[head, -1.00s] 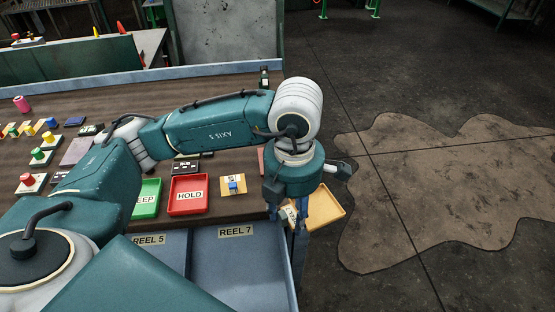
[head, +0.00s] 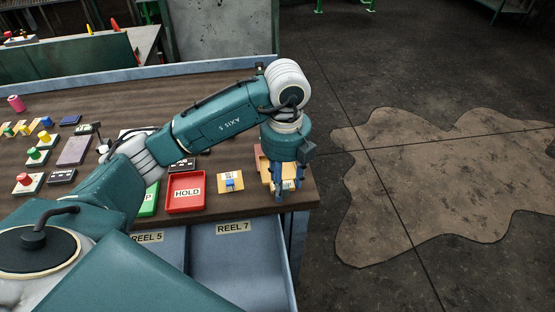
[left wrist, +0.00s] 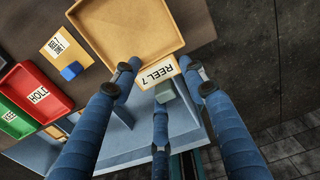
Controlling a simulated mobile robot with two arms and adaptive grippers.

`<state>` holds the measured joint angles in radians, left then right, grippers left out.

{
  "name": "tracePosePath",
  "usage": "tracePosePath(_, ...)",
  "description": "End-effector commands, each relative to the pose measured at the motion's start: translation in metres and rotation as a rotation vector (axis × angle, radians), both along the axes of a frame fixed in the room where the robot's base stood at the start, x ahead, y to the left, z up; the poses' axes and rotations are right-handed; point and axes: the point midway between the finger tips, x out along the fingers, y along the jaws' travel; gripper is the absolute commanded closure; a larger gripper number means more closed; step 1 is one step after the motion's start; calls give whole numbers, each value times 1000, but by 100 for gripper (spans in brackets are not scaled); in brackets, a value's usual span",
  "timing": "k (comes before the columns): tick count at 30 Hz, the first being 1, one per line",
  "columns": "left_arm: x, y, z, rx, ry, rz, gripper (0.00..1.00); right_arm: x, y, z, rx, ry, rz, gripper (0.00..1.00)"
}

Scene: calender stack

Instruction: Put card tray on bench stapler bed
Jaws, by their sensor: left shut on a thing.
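The card tray, a shallow tan tray (left wrist: 128,28) with raised walls, hangs at my left gripper's fingertips. A tab labelled REEL 7 (left wrist: 158,72) on its near side sits between the fingers. In the head view the tray (head: 264,168) is partly hidden behind my left gripper (head: 286,190), at the right end of the bench. My left gripper (left wrist: 160,84) is shut on this tab. I cannot tell whether the tray touches the bench top. I cannot make out for sure which thing is the bench stapler bed. My right gripper is not in view.
A yellow pad with a blue block (head: 230,182) lies just left of the tray. A red HOLD tray (head: 186,193) and a green tray (head: 148,200) lie further left. Open blue bins labelled REEL 5 and REEL 7 (head: 232,250) are at the bench front. Floor is right.

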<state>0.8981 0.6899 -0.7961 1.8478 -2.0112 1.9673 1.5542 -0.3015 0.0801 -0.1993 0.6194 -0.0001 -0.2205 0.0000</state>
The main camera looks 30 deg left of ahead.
Motion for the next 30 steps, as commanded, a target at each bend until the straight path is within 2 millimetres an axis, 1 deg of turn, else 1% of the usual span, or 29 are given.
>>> tracePosePath(1,12,9,4,1,2,7,83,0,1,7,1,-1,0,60)
tracePosePath(6,46,35,4,-1,1,4,83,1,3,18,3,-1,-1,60)
tracePosePath(9,61,45,3,-1,0,2,83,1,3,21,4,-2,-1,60)
tracePosePath(12,70,52,2,-1,-1,-1,83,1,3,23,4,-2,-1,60)
tracePosePath(17,72,54,-4,-1,1,-3,83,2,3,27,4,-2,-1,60)
tracePosePath(21,71,54,-23,0,5,-2,83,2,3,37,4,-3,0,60)
tracePosePath(24,71,54,-33,-1,2,-3,83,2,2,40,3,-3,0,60)
tracePosePath(30,72,54,-35,0,-1,-3,83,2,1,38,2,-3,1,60)
